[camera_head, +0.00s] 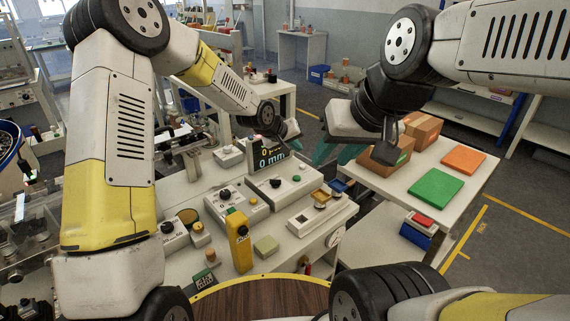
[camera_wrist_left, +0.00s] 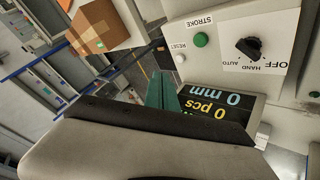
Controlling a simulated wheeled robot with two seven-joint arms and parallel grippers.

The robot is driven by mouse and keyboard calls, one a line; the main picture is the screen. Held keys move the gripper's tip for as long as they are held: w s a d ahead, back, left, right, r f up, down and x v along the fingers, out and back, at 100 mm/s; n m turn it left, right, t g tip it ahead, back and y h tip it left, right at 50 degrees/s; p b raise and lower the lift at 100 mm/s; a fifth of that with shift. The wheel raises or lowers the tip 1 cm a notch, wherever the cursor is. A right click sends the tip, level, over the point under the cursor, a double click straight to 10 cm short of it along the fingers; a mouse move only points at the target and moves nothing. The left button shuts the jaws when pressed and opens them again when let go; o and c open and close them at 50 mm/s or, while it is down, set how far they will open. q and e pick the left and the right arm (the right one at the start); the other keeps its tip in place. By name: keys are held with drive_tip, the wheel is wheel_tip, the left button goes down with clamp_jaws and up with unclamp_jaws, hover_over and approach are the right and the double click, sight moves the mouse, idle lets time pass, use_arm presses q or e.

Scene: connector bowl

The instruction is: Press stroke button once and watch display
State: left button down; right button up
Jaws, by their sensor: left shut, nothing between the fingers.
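The control box (camera_head: 262,188) stands on the white bench, with the dark display (camera_head: 268,153) at its back showing 0 mm. In the left wrist view the display (camera_wrist_left: 215,106) appears upside down and reads 0 pcs and 0 mm. The green stroke button (camera_wrist_left: 200,40) is beside its STROKE label; it also shows as a small green dot in the head view (camera_head: 297,178). My left gripper (camera_head: 296,143) is shut and empty, over the display's right side. Its teal fingers (camera_wrist_left: 163,88) are apart from the button in the picture. My right gripper (camera_head: 336,153) is open with its teal fingers apart.
A white reset button (camera_wrist_left: 180,59) and a black selector knob (camera_wrist_left: 248,47) sit near the stroke button. Cardboard boxes (camera_head: 423,128), a green plate (camera_head: 436,188) and an orange plate (camera_head: 464,159) lie on the right table. A yellow upright part (camera_head: 239,241) stands in front.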

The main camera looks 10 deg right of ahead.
sight(295, 178)
use_arm(q)
drive_tip(key=shift+f, duration=0.1)
drive_tip(key=shift+f, duration=4.3)
drive_tip(key=shift+f, duration=0.1)
drive_tip(key=shift+f, duration=0.3)
drive_tip(key=shift+f, duration=0.55)
drive_tip(key=shift+r, duration=0.95)
drive_tip(key=shift+r, duration=2.5)
